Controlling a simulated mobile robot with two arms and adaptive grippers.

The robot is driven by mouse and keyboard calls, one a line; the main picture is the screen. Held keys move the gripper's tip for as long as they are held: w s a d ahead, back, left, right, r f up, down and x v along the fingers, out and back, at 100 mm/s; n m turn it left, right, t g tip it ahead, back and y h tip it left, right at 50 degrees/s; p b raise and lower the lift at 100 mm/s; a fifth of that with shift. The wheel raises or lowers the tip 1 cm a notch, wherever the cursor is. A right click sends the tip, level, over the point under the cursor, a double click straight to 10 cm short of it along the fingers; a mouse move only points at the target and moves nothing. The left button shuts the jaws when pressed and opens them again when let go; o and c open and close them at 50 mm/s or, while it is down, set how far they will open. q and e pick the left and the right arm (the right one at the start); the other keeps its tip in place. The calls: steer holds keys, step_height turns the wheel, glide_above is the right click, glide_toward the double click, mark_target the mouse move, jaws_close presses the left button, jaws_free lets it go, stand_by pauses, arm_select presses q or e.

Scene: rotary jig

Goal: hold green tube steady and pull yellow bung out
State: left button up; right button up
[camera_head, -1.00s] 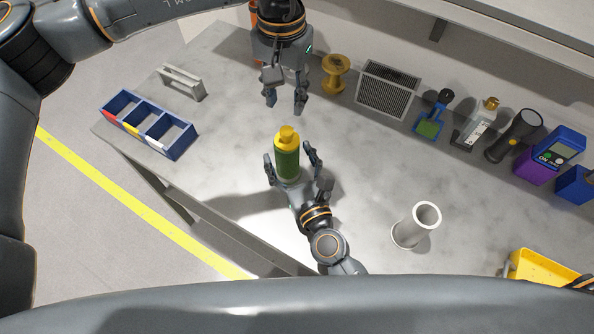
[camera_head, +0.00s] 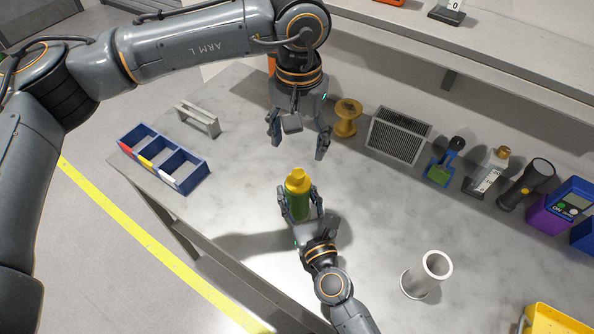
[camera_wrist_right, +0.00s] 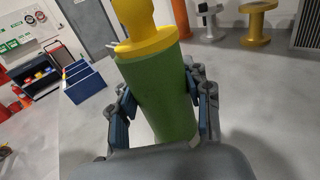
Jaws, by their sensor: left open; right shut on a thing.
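The green tube (camera_head: 297,206) stands upright near the front edge of the table, with the yellow bung (camera_head: 298,181) seated in its top. My right gripper (camera_head: 301,203) is shut on the green tube, one finger on each side. In the right wrist view the green tube (camera_wrist_right: 160,95) fills the middle between the fingers, and the yellow bung (camera_wrist_right: 148,35) sits on it, its top cut off by the frame. My left gripper (camera_head: 298,145) is open and empty, pointing down, above and behind the bung and apart from it.
A blue divided bin (camera_head: 163,158) and a grey handle-shaped block (camera_head: 198,119) lie to the left. A yellow spool (camera_head: 347,118), a vent grille (camera_head: 398,136) and several tools line the back. The middle right is clear.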

mark_target(297, 174)
arm_select(q)
steer(key=n, duration=0.5)
steer(key=shift+r, duration=0.1)
steer(key=n, duration=0.4)
steer(key=shift+s+r, duration=0.1)
steer(key=n, duration=0.4)
steer(key=shift+n, duration=0.3)
step_height(297, 174, down, 11)
steer(key=n, duration=2.3)
steer(key=shift+s+a, duration=0.1)
